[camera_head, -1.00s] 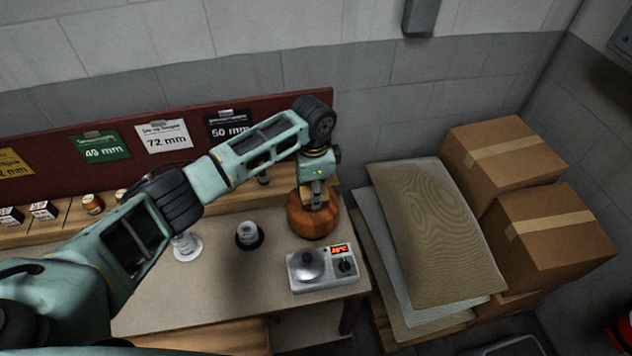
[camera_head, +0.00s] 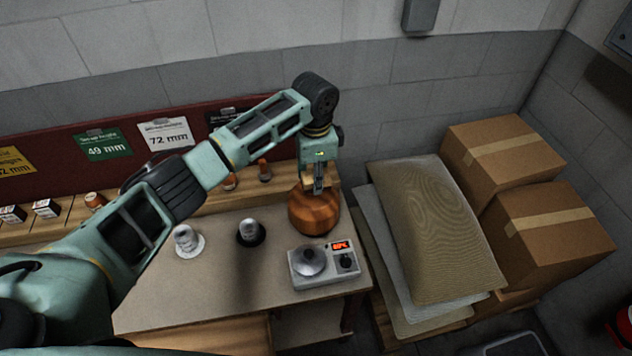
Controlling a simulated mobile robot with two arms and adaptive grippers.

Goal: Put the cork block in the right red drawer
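My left gripper (camera_head: 319,188) points down at the back of the table, at the upper edge of the round wooden form in this view. Its fingers look closed on a light tan block, which seems to be the cork block (camera_head: 307,181); the fingers cover its middle. The block appears above or behind the round form, and I cannot tell the exact gap. No red drawer shows in the view. My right gripper is not in view.
The round wooden form (camera_head: 315,213) stands on the table (camera_head: 206,285) behind a grey device (camera_head: 325,268) with a lit display. Cardboard boxes (camera_head: 556,239) and stacked sacks (camera_head: 440,235) fill the right side.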

